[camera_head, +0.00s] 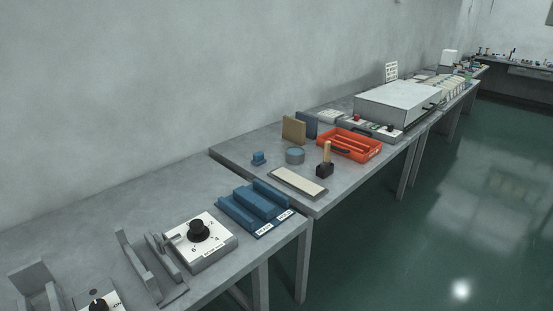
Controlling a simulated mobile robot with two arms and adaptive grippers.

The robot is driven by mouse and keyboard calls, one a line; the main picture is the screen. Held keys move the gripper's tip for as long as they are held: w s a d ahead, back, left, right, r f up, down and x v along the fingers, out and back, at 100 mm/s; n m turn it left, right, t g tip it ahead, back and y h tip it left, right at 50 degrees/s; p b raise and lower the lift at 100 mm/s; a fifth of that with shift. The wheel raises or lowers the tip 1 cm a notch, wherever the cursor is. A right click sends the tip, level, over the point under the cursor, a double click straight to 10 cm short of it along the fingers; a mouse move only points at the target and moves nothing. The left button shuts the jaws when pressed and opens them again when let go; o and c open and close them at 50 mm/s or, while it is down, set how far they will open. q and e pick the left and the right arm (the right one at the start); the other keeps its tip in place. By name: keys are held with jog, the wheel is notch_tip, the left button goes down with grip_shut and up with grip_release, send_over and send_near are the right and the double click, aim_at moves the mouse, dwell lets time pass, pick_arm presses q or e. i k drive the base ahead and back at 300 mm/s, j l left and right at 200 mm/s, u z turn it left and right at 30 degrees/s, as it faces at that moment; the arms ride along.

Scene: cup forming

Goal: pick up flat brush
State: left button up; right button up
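An upright tan wooden piece (327,151), which looks like the handle of the flat brush, stands on the middle table near its front edge. Its lower end meets a small black block (325,171). I cannot tell whether that block is a holder or the brush's own head, and no bristles can be made out. Neither of my grippers is in view.
An orange tray (374,152) lies just right of the brush, and a flat grey-framed cream pad (298,182) lies to its left. A round grey-blue container (295,155) stands behind. Blue stepped blocks (255,206) and a dial box (201,240) sit on the nearer table (90,225).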

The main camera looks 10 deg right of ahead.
aim_at(326, 164)
jog(key=i+l+u, duration=0.15)
jog(key=l+u, duration=0.15)
jog(key=u, duration=0.15)
jog(key=i+l+u, duration=0.1)
jog(key=l+u, duration=0.75)
jog(key=i+j, duration=0.05)
jog(key=j, duration=0.05)
